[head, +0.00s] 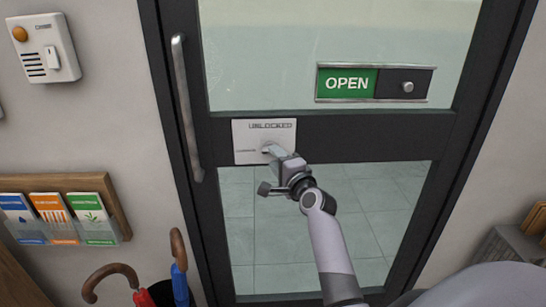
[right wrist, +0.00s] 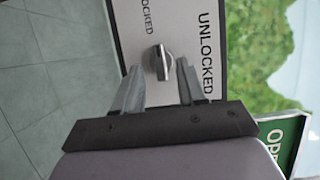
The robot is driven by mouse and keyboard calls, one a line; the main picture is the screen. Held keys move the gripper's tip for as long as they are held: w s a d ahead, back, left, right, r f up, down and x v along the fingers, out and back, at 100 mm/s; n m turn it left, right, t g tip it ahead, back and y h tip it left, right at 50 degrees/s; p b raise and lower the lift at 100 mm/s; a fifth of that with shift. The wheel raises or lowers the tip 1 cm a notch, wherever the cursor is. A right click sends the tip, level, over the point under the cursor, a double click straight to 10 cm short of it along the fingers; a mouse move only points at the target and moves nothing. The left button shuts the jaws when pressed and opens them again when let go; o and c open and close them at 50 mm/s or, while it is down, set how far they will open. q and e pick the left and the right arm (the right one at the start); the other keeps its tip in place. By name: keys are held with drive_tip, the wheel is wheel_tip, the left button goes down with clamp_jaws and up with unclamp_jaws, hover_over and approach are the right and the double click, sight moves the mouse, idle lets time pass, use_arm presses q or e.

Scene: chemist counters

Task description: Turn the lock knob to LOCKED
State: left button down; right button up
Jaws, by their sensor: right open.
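The lock plate (head: 238,154) is a white panel on the door's dark middle rail, with UNLOCKED along its top edge and LOCKED, partly covered, at its left. The silver lock knob (right wrist: 158,62) stands out from the plate (right wrist: 134,35) in the right wrist view; its ridge runs roughly up and down there. My right gripper (head: 268,150) is in front of the plate and hides most of the knob in the head view. In the right wrist view my right gripper (right wrist: 159,71) is open, its fingers on either side of the knob with visible gaps. My left gripper is not in view.
A vertical door handle (head: 183,105) stands left of the plate. An OPEN sign (head: 346,83) with a small slider knob is above right. Leaflets in a rack (head: 120,205), umbrellas (head: 112,270) and an intercom (head: 44,48) are at the left.

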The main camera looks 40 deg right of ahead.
drive_tip(key=shift+s+a, duration=0.2)
drive_tip(key=shift+s, duration=0.9)
drive_tip(key=shift+s+a, duration=0.15)
drive_tip(key=shift+s, duration=0.9)
